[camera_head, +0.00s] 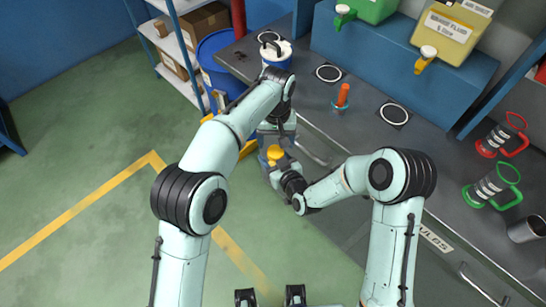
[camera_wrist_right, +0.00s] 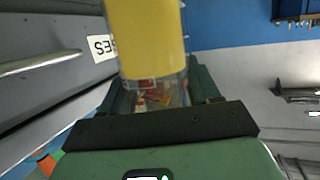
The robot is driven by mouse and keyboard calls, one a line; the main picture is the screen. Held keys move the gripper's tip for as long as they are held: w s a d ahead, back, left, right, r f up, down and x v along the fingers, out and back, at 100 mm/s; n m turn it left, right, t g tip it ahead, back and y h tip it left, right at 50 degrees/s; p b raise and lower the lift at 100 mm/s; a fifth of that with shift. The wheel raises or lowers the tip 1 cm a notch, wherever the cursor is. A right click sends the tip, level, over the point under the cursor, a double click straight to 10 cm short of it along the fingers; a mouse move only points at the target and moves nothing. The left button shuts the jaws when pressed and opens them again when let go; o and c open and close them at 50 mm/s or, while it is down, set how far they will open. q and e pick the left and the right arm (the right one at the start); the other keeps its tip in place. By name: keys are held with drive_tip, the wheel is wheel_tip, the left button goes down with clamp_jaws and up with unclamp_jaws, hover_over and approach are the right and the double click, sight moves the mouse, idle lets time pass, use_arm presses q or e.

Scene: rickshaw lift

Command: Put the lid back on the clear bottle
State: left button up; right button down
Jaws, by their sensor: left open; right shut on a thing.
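My right gripper (camera_head: 274,168) is shut on the clear bottle (camera_wrist_right: 160,93), in front of the bench. In the right wrist view a yellow cylinder (camera_wrist_right: 147,38) rises above the bottle's clear part, where small red pieces show. In the head view a round yellow top (camera_head: 275,153) shows at my right gripper. I cannot tell whether this yellow part is the lid or part of the bottle. My left gripper (camera_head: 273,134) is open just above and behind the yellow top. The arm partly hides its fingers.
The bench (camera_head: 365,135) holds a blue-and-white container (camera_head: 276,53), an orange-handled item (camera_head: 342,96), a red-handled mug (camera_head: 500,137), a green-handled mug (camera_head: 494,186) and a metal cup (camera_head: 526,229). Fluid containers stand on a blue riser (camera_head: 385,62). The green floor (camera_head: 75,150) at left is clear.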

use_arm(q)
drive_tip(key=shift+r, duration=0.25)
drive_tip(key=o, duration=0.5)
drive_tip(key=shift+c, duration=0.2)
drive_tip(key=shift+r, duration=0.1)
wheel_tip(320, 180, up, 12)
idle(0.4)
